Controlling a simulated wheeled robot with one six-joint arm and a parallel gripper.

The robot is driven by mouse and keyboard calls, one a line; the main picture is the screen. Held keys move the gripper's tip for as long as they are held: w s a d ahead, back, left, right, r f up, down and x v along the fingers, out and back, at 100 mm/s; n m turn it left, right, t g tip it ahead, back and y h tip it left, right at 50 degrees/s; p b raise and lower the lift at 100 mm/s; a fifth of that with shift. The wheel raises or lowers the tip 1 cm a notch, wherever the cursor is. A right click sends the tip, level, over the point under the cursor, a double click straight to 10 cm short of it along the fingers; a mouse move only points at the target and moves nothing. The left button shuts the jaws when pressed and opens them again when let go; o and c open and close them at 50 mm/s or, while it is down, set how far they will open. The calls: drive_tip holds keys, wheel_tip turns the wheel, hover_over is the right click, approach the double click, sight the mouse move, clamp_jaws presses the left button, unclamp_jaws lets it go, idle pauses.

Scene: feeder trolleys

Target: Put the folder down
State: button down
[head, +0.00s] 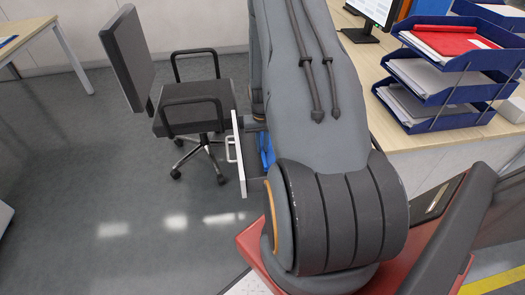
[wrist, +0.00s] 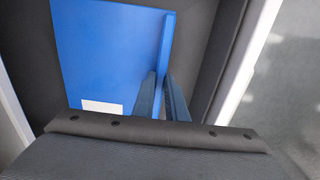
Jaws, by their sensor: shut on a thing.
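The blue folder (wrist: 105,45) with a white label fills the upper left of the wrist view. My gripper (wrist: 161,82) is shut on its narrow upright edge, with one finger on each side. Dark walls with pale rims lie on both sides of the folder, so it appears to be inside or just over the open drawer (head: 241,160). In the head view a bit of the blue folder (head: 267,150) shows beside the drawer's white front. My arm hides the gripper there. I cannot tell whether the folder touches the drawer's bottom.
A black office chair (head: 190,110) stands left of the drawer. The desk (head: 440,135) at the right carries blue letter trays (head: 445,90) with papers and a red folder (head: 452,40), and a monitor (head: 372,12).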

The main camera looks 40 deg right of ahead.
sight(262, 149)
drive_tip(key=shift+f, duration=1.45)
drive_tip(key=c, duration=1.8)
unclamp_jaws()
drive_tip(key=shift+f, duration=0.1)
drive_tip(key=shift+o, duration=0.2)
wheel_tip(262, 149, up, 12)
drive_tip(key=s+a+r+n, duration=0.3)
drive_tip(key=a+r, duration=1)
drive_tip(key=a, duration=0.2)
drive_tip(key=s+a+r+n, duration=0.2)
drive_tip(key=s+a+r, duration=0.5)
drive_tip(key=s+a, duration=0.4)
drive_tip(key=shift+s+a+r+n, duration=0.3)
drive_tip(key=shift+s+a, duration=0.1)
drive_tip(key=shift+a, duration=0.55)
